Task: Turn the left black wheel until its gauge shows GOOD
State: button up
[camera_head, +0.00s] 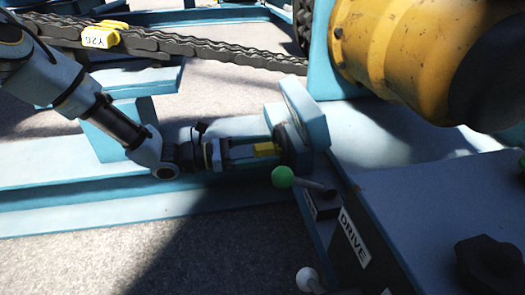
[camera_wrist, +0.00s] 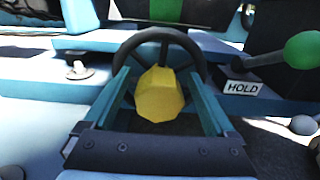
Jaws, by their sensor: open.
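The black wheel (camera_wrist: 158,36) stands directly ahead of my gripper (camera_wrist: 157,76) in the wrist view. A yellow faceted knob (camera_wrist: 160,96) at its middle lies between my two open fingers. I cannot tell whether the fingers touch the knob or the rim. In the head view my gripper (camera_head: 274,150) points right at the wheel (camera_head: 292,147), seen nearly edge-on against a pale blue block, with the yellow knob (camera_head: 265,149) between the fingers.
A green-knobbed lever (camera_head: 283,177) sticks out just right of my gripper, with a HOLD label (camera_wrist: 243,88) beside it. A DRIVE label (camera_head: 354,238) and a white-knobbed lever (camera_head: 308,279) are nearer. A chain (camera_head: 190,47) and a yellow drum (camera_head: 385,45) lie behind.

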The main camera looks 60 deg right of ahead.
grip_shut()
dwell(0.7)
